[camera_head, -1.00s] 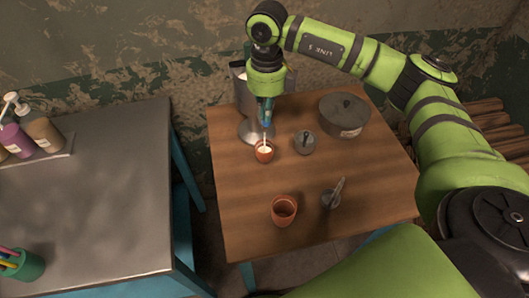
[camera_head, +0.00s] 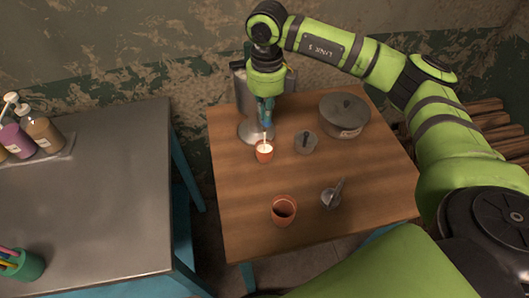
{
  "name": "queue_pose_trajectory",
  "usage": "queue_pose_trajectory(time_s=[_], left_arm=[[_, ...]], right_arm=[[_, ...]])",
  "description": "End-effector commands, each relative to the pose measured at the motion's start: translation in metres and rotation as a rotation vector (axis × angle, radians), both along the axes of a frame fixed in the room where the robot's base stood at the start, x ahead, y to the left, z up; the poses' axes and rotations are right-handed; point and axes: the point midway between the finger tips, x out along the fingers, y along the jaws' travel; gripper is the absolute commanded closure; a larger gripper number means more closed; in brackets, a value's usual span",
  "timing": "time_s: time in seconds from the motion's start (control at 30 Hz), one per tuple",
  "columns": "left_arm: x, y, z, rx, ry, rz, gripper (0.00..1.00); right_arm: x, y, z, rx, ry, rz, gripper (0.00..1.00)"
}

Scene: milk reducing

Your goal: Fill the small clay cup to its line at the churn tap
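The small clay cup (camera_head: 264,155) stands on the wooden table below the tap area of the grey metal churn (camera_head: 243,88). White milk shows in the cup, and a thin white stream comes down into it from above. The line in the cup is too small to make out. My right gripper (camera_head: 267,112) points down in front of the churn, just above the cup. It hides the tap, and its fingers look close together, but whether they are shut on the tap handle cannot be seen. My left gripper is not in view.
A larger clay cup (camera_head: 284,211) stands near the table's front. A small lidded pot (camera_head: 305,142) is right of the small cup, with a big lidded pot (camera_head: 345,114) behind. A small metal vessel with a handle (camera_head: 331,198) stands front right. A metal side table (camera_head: 90,200) is at left.

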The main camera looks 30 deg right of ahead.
Motion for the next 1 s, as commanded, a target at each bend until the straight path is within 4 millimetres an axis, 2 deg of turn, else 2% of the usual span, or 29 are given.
queue_pose_trajectory(time_s=[0.37, 0.47, 0.8, 1.0], left_arm=[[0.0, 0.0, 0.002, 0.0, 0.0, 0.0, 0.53], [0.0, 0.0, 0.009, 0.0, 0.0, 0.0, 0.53], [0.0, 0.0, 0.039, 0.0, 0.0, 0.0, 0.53], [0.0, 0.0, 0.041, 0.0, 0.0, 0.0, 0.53]], right_arm=[[0.0, 0.0, 0.003, 0.0, 0.001, 0.0, 1.0], [0.0, 0.0, 0.013, 0.0, 0.0, 0.0, 1.0], [0.0, 0.0, 0.065, 0.0, -0.001, 0.0, 1.0], [0.0, 0.0, 0.071, 0.0, 0.0, 0.0, 1.0]])
